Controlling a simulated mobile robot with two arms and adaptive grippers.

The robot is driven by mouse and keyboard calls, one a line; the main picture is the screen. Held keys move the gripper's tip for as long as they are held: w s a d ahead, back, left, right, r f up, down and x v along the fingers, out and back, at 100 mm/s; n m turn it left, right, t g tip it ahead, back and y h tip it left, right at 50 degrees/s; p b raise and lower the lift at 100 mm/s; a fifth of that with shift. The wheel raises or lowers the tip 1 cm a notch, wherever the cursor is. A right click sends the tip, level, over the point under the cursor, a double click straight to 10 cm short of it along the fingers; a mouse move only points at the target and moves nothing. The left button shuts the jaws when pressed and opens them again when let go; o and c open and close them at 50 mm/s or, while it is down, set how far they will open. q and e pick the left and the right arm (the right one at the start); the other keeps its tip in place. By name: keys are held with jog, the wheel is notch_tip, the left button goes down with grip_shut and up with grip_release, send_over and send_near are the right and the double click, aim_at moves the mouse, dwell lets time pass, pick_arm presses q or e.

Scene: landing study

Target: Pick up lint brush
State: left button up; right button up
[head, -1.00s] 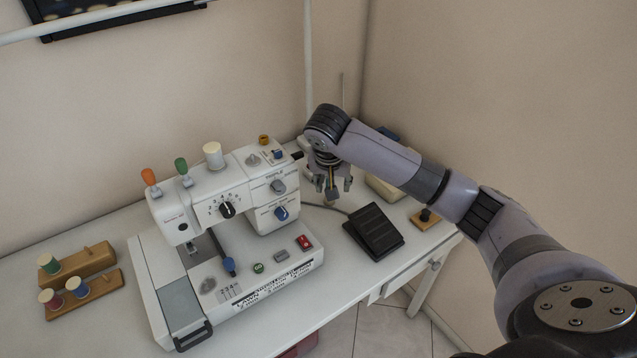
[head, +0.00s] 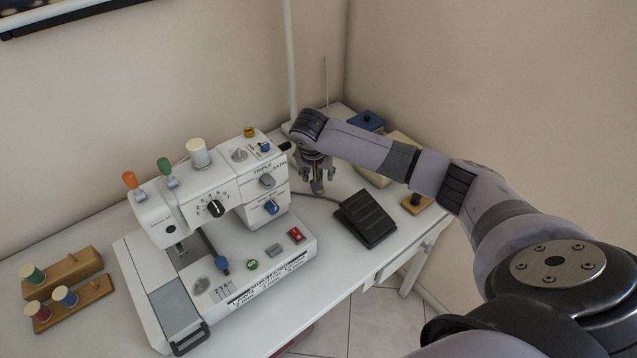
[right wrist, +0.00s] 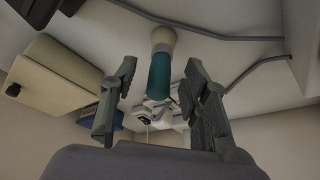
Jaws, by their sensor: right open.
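A teal, round-handled thing with a cream end, which I take for the lint brush (right wrist: 159,70), shows in the right wrist view. It lies between the two fingers of my right gripper (right wrist: 160,88), with gaps on both sides. In the head view my right gripper (head: 318,184) points down over the back of the table, right of the sewing machine. It is open. The brush cannot be made out in the head view, where the gripper covers that spot. My left gripper is not in view.
The white sewing machine (head: 152,290) stands left of the gripper. A black foot pedal (head: 366,217) lies in front to the right, with its cable nearby. A cream box (right wrist: 55,75) and a blue-lidded box (head: 367,120) stand behind the forearm.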

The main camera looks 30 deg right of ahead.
jog(key=shift+x, duration=1.6)
grip_shut()
